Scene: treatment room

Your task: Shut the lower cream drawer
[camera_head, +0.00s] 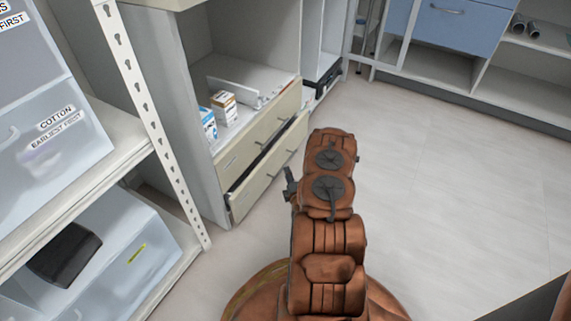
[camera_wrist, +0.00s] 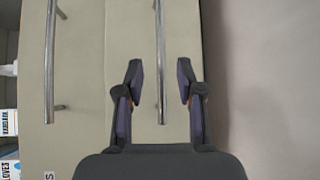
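The lower cream drawer (camera_head: 262,178) is in the cabinet left of my arm in the head view. It stands partly open, with a dark gap along its top edge. Its front also shows in the wrist view (camera_wrist: 182,25), with an upright-looking metal bar handle (camera_wrist: 161,50). My gripper (camera_wrist: 160,68) is open in the wrist view, with one finger on each side of this handle in the picture. I cannot tell whether the fingers touch the handle or the front. In the head view, only a small dark part of my gripper (camera_head: 291,186) shows beside the drawer front.
The upper cream drawer (camera_head: 258,128) looks shut, and its handle (camera_wrist: 50,60) is at left in the wrist view. Small boxes (camera_head: 224,108) stand on the shelf above. A metal rack with bins (camera_head: 155,120) is close at left. The floor (camera_head: 440,190) at right is clear.

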